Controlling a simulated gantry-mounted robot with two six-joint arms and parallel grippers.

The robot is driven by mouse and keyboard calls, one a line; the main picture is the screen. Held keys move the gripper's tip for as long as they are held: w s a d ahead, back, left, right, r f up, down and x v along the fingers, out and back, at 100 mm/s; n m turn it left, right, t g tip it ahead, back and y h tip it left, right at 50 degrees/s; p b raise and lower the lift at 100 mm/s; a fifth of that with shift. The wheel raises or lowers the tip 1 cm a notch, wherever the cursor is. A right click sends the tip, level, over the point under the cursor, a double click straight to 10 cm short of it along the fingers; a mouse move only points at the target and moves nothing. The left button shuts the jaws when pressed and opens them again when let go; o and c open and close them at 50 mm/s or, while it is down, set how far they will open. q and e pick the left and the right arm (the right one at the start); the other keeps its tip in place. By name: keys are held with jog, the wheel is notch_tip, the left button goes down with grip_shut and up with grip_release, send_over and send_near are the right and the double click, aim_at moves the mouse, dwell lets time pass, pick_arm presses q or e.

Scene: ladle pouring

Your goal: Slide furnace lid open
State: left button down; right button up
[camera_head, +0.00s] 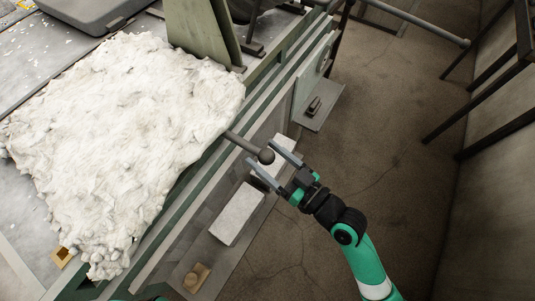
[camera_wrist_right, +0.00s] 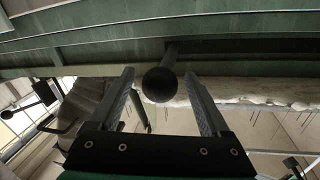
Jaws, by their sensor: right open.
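A dark rod handle ending in a round ball knob (camera_head: 266,156) sticks out from beside the white lumpy mass (camera_head: 120,120) on the furnace side. I take this handle to belong to the lid; the lid itself is not clearly seen. My right gripper (camera_head: 260,151) is open, its two fingers on either side of the knob. In the right wrist view the knob (camera_wrist_right: 160,85) sits between the open fingers (camera_wrist_right: 160,74), with a visible gap on both sides. My left gripper is not in view.
A long green metal rail (camera_head: 185,190) runs along the furnace edge. Pale blocks (camera_head: 237,214) lie on a low ledge below the handle. A green upright plate (camera_head: 205,35) stands behind the white mass. The brown floor (camera_head: 385,110) to the right is mostly clear.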

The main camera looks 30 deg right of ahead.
grip_shut()
dwell(0.5)
